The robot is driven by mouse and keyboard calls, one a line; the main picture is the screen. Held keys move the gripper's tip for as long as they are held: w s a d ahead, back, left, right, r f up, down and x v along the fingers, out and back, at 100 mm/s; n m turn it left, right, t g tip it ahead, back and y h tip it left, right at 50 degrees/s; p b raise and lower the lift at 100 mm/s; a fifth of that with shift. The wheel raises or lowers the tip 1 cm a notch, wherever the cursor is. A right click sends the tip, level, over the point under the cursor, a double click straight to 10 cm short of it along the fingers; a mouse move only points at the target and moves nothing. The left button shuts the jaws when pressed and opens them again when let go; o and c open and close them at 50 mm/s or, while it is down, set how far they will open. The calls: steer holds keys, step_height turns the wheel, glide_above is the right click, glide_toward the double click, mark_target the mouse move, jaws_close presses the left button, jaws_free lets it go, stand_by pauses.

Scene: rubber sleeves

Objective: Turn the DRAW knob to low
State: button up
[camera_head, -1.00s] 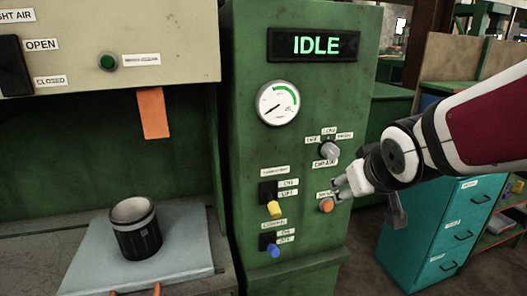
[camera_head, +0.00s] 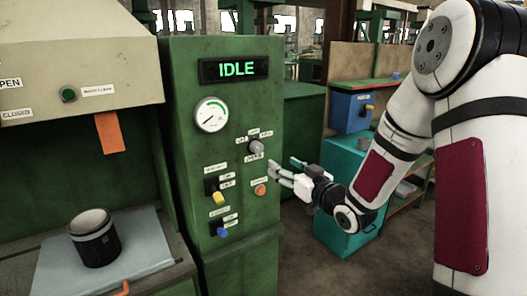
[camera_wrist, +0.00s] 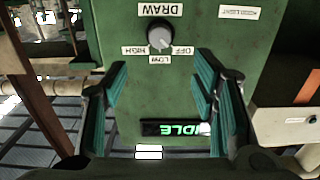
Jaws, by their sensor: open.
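The DRAW knob (camera_head: 256,147) is a grey round knob on the green control cabinet, with small labels around it. In the wrist view the knob (camera_wrist: 160,37) is at the top middle, with the picture upside down; OFF, LOW and HIGH labels ring it and the DRAW label (camera_wrist: 155,10) is beside it. Which label the knob points to is unclear. My gripper (camera_head: 274,172) is open and empty, to the lower right of the knob in the head view. In the wrist view my gripper (camera_wrist: 161,64) has its teal-padded fingers spread, with the knob beyond their tips, apart from them.
The cabinet bears an IDLE display (camera_head: 233,69), a gauge (camera_head: 211,115), an orange button (camera_head: 260,190), a yellow-handled switch (camera_head: 218,197) and a blue-handled switch (camera_head: 222,232). A dark cup (camera_head: 95,238) stands on a plate at left. Teal drawers (camera_head: 345,235) stand behind my arm.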

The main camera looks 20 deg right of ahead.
mark_target(259, 149)
steer(key=x, duration=1.3)
steer(key=shift+w+a+f, duration=0.1)
steer(key=shift+w, duration=0.05)
steer(key=c, duration=1.2)
